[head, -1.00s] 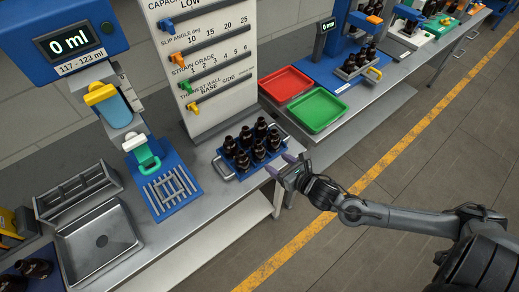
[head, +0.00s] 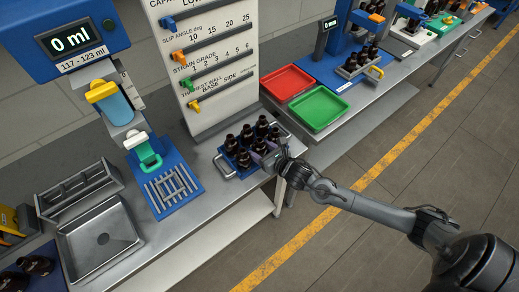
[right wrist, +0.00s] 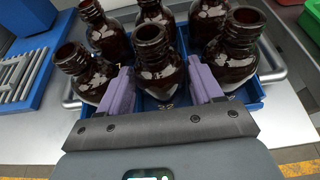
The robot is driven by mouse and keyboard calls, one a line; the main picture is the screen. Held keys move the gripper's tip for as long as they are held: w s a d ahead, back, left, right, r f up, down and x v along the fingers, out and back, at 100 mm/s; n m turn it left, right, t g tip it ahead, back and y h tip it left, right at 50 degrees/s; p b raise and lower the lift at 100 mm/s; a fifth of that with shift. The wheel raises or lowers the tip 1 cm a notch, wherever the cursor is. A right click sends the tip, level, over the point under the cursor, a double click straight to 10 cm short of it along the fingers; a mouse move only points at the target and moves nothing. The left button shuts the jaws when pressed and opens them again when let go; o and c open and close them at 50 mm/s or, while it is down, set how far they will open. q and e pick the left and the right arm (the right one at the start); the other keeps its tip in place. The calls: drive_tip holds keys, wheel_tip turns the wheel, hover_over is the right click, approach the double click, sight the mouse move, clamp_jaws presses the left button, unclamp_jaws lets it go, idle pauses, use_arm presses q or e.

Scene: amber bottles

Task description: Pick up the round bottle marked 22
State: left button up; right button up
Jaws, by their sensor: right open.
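Several dark amber bottles (head: 245,136) stand upright in a blue tray (head: 231,170) with metal handles. In the right wrist view the nearest middle bottle (right wrist: 158,70) has its open neck up. My right gripper (head: 268,157) is at the tray's near right side. Its purple fingers (right wrist: 157,88) are open, one on each side of that bottle, with gaps showing. My left gripper is not in view.
Neighbouring bottles (right wrist: 88,72) and (right wrist: 237,50) stand close outside both fingers. A blue grated stand (head: 172,187) is left of the tray. A tall marked panel (head: 205,60) rises behind it. Red (head: 287,83) and green trays (head: 319,109) lie to the right.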

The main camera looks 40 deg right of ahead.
drive_tip(key=c, duration=0.7)
drive_tip(key=shift+c, duration=0.2)
